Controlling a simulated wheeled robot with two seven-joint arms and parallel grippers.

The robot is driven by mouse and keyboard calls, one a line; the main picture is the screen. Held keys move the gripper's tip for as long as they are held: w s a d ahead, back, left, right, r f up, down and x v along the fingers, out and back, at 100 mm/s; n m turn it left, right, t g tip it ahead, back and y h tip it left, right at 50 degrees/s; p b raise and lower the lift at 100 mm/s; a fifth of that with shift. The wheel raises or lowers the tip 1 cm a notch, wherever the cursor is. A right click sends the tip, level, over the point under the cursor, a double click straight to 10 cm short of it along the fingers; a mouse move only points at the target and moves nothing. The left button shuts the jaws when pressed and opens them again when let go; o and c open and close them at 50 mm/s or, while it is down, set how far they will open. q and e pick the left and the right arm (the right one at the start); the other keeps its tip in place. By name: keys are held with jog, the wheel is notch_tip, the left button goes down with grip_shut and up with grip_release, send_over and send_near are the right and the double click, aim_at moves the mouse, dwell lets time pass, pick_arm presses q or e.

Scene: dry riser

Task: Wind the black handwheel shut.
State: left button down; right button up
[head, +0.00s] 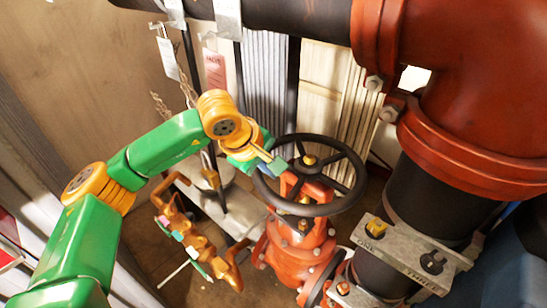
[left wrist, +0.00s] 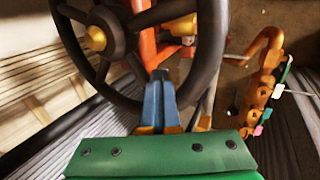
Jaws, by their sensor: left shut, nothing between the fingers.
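The black handwheel (head: 318,209) sits on top of the red-orange valve (head: 302,240), with spokes and a brass hub nut (head: 310,160). My left gripper (head: 277,166) reaches in from the left and is at the wheel's left side, by the rim. In the left wrist view, the shut fingers (left wrist: 160,76) point up in the picture and their tips overlap the inner edge of the thick rim (left wrist: 209,50). No part of the wheel is between the fingers. I cannot tell whether the fingers touch the rim. My right gripper is not in view.
A large red pipe elbow (head: 470,80) and dark pipe stand right of the wheel. A metal bracket plate (head: 405,258) is below right. A brass fitting with coloured tabs (head: 185,228) is at lower left. Tags (head: 229,18) hang from the dark overhead pipe.

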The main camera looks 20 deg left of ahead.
pick_arm(q)
jog(key=w, duration=0.1)
jog(key=w+a+p, duration=0.1)
jog(key=w, duration=0.1)
jog(key=w+a, duration=0.1)
jog(key=shift+w, duration=0.3)
